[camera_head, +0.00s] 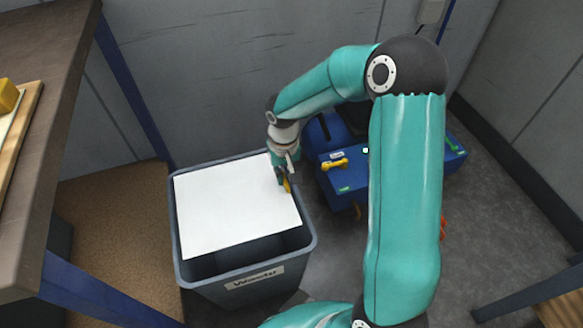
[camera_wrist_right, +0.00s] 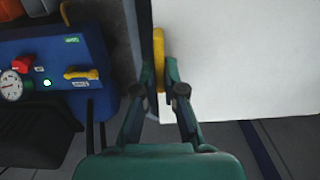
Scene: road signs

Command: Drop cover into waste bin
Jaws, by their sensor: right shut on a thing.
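The cover is a flat white sheet (camera_head: 230,205) held over the opening of the grey waste bin (camera_head: 250,289). In the head view the bin's dark inside shows along the front, below the sheet's near edge. My right gripper (camera_head: 286,180) is at the sheet's right edge, near the bin's right rim. In the right wrist view the gripper (camera_wrist_right: 160,75) is shut on a yellow piece (camera_wrist_right: 158,50) at the edge of the white cover (camera_wrist_right: 240,60). Whether the sheet touches the rim cannot be told. My left gripper is not in view.
A blue machine (camera_head: 390,160) with a yellow handle (camera_head: 335,164) stands right of the bin; its gauge (camera_wrist_right: 11,87) and red knob (camera_wrist_right: 22,64) show in the right wrist view. A wooden table (camera_head: 45,60) is at the left. A grey wall (camera_head: 220,80) stands behind.

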